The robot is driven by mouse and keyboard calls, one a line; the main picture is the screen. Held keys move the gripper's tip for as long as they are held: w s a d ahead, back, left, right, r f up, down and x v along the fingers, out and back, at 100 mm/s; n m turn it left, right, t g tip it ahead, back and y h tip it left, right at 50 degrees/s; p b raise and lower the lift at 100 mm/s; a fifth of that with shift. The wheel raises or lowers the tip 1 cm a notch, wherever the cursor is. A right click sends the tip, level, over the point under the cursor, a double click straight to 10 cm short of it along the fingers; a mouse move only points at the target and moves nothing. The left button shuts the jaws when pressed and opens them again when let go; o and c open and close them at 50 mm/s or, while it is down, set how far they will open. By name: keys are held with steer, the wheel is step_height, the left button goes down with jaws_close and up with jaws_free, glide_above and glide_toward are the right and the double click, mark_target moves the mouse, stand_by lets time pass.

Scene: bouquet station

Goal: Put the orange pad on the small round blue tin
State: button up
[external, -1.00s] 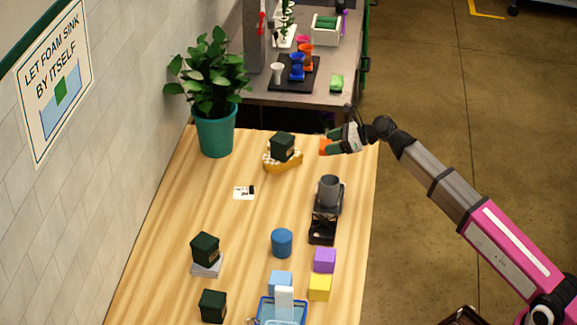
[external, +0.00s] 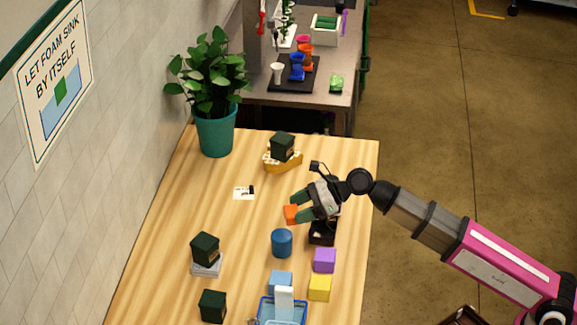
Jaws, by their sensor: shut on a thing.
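The orange pad (external: 291,214) is held at the tips of my gripper (external: 297,209), which is shut on it. The small round blue tin (external: 282,243) stands upright on the wooden table. In the picture the pad shows just above the tin and slightly to its right, apart from it. The pad looks raised above the table, but its exact height is hard to tell. My gripper hides the grey cup and part of the black stand (external: 322,233) behind it.
A purple block (external: 325,260), a yellow block (external: 319,287) and a light blue block (external: 281,279) sit near the tin, behind a blue basket (external: 265,312). Dark green blocks (external: 205,248) stand to the left. A yellow boat-shaped holder (external: 283,163) and potted plant (external: 215,130) are further back.

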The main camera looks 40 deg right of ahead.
steer(key=s+a, duration=0.4)
steer(key=s, duration=0.1)
glide_above(290, 233)
steer(key=shift+n, duration=0.3)
step_height(290, 233, down, 6)
steer(key=shift+a+f, duration=0.1)
steer(key=shift+a, duration=0.05)
steer(key=shift+f, duration=2)
steer(key=shift+f, duration=0.1)
steer(key=o, duration=0.9)
steer(key=shift+r, duration=0.2)
steer(key=v, duration=1.2)
steer(key=shift+w+f, duration=0.1)
steer(key=shift+w, duration=0.1)
